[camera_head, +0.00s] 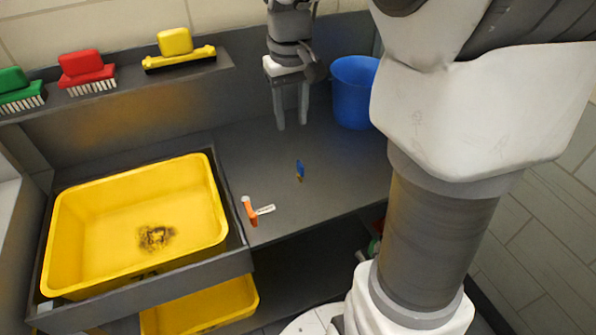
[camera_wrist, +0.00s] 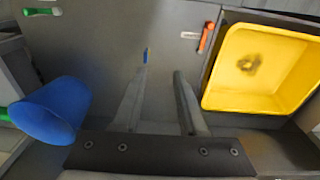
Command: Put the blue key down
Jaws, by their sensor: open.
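The blue key (camera_head: 300,170) lies on the grey counter in the head view, right of the yellow tray and in front of my gripper. It also shows in the wrist view (camera_wrist: 146,55), just past the tip of the left finger. My gripper (camera_head: 292,126) is open and empty, its two fingers pointing down behind the key. In the wrist view my gripper (camera_wrist: 163,72) has its fingers spread apart with bare counter between them. The key looks apart from both fingers.
A yellow tray (camera_head: 215,215) with a dark dirt patch sits left. An orange-handled tool (camera_head: 249,211) lies between tray and key. A blue bucket (camera_head: 352,92) stands back right. Red (camera_head: 86,67), green and yellow brushes rest on the ledge. A lower yellow tray (camera_head: 205,308) sits below.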

